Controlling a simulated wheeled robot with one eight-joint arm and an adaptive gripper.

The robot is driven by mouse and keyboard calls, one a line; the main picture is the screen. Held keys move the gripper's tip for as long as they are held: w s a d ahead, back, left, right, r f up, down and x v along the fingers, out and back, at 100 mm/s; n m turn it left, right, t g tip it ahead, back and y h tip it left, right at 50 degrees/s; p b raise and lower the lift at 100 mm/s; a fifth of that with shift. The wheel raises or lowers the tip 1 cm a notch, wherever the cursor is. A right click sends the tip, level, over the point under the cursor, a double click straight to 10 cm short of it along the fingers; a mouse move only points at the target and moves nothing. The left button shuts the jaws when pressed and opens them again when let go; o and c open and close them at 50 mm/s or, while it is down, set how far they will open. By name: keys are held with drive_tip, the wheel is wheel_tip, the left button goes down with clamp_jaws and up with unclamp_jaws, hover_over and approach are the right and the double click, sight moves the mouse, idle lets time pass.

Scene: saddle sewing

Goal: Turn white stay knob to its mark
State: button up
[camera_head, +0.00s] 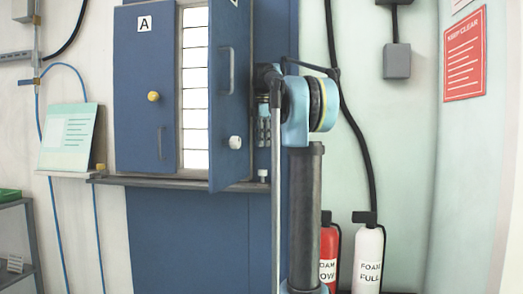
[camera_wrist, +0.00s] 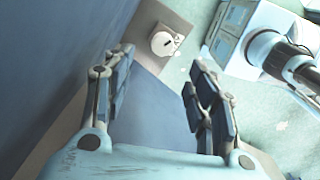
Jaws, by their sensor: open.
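The white stay knob (camera_head: 263,174) is small and sits low beside the open right door, at the right end of the ledge. In the wrist view a round white knob (camera_wrist: 161,43) with a dark mark sits on a brown plate (camera_wrist: 178,22), beyond my fingertips. My gripper (camera_head: 263,146) points down above the stay knob, apart from it. In the wrist view my gripper (camera_wrist: 162,60) is open, with nothing between its fingers. I cannot make out the target mark clearly.
The right cabinet door (camera_head: 226,95) stands ajar beside my gripper, with its own white knob (camera_head: 235,142). The left door (camera_head: 146,60), labelled A, has a yellow knob (camera_head: 153,96). A dark ledge (camera_head: 150,182) runs below. Fire extinguishers (camera_head: 368,262) stand lower right.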

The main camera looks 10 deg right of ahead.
drive_tip(key=shift+r, duration=0.1)
idle(0.3)
drive_tip(key=m, duration=2.3)
approach(263, 170)
drive_tip(key=f, duration=0.6)
drive_tip(key=w+f, duration=0.1)
drive_tip(key=f, duration=0.2)
drive_tip(key=shift+w+f, duration=0.1)
drive_tip(key=shift+f, duration=0.1)
drive_tip(key=c, duration=1)
